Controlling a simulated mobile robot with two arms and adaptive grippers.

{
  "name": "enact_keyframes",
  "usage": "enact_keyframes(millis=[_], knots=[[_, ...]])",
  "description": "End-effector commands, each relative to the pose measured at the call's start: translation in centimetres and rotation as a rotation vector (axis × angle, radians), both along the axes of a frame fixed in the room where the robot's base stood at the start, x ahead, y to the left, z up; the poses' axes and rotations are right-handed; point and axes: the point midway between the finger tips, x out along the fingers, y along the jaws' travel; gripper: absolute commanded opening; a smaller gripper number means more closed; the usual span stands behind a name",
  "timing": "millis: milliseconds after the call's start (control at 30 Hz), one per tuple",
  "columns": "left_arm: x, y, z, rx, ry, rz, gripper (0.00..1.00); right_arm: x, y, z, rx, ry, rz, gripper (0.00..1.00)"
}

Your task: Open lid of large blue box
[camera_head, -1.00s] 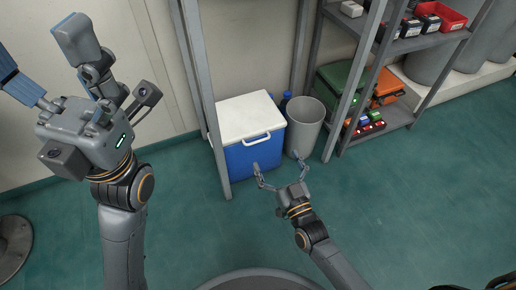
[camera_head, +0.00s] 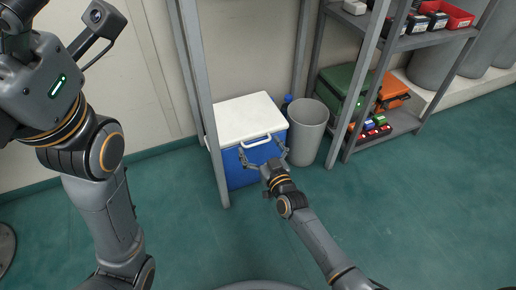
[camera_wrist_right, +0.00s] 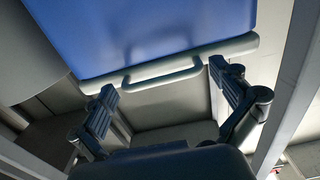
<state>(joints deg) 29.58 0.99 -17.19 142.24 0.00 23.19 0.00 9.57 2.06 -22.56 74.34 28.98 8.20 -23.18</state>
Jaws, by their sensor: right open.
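The large blue box (camera_head: 242,165) stands on the floor with its white lid (camera_head: 245,117) down. A white handle (camera_head: 256,141) sticks out from the lid's front edge. In the right wrist view the blue front (camera_wrist_right: 170,30) fills the top, with the lid rim and handle (camera_wrist_right: 163,76) below it. My right gripper (camera_head: 261,150) is open and empty at the box's front, its fingers on either side of the handle; I cannot tell if they touch. It shows in the wrist view (camera_wrist_right: 162,80) too. My left gripper's body is at the upper left; its fingertips are cut off.
A grey shelf post (camera_head: 204,110) rises at the box's left front. Shelves at right hold a green case (camera_head: 342,88) and red bins. The floor in front is clear.

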Motion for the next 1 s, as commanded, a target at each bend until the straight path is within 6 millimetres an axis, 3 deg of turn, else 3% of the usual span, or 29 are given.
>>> enact_keyframes(millis=[400,700,933,1000], knots=[[-0.52,-0.04,0.19,0.001,-0.017,0.001,0.85,0.87,0.26,0.07,0.000,0.000,0.000,1.00],[-0.54,-0.05,0.18,0.001,-0.018,0.001,0.85,0.85,0.27,0.06,0.000,0.000,0.000,0.39],[-0.63,-0.01,0.75,0.000,-0.024,-0.001,0.85,0.85,0.08,0.47,-0.003,0.009,0.000,0.37],[0.23,0.05,0.44,-0.001,0.009,-0.001,0.85,0.85,-0.12,0.82,-0.006,0.017,0.000,0.37]])
